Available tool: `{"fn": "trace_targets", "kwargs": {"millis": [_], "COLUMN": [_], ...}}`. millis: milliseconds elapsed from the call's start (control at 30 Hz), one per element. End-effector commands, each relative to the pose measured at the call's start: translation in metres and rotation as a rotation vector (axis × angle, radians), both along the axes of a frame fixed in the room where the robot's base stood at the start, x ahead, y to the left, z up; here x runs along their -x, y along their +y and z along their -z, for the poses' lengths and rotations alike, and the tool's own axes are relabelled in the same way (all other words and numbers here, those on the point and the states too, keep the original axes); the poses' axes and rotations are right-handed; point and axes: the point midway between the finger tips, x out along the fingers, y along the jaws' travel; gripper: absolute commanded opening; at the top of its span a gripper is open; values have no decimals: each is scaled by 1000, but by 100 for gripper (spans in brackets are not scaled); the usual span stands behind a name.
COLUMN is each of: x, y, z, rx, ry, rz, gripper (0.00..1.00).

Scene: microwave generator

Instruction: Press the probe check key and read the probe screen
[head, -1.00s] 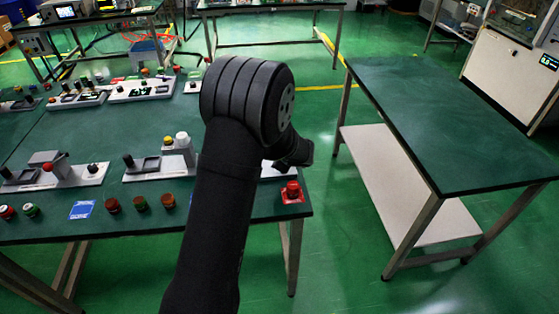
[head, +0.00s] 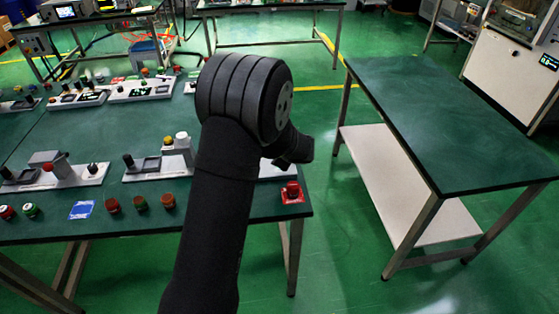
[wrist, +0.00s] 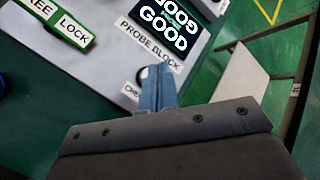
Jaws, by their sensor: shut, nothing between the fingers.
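In the wrist view the probe block panel (wrist: 128,50) is a white plate labelled "PROBE BLOCK". Its dark probe screen (wrist: 168,30) shows light, tilted lettering that reads "GOOD", with another line above it. My gripper (wrist: 155,84) has its bluish fingers together, with nothing between them. I cannot tell whether the fingertips touch the key. In the head view my arm hides the gripper and most of this panel.
The right table (head: 450,130) is bare.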

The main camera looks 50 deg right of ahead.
Motion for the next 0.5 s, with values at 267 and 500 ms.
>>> {"fn": "trace_targets", "kwargs": {"millis": [267,500], "x": [0,0], "y": [0,0], "z": [-2,-15], "rx": [1,3], "ry": [0,-1], "rz": [-1,-2], "gripper": [0,0]}}
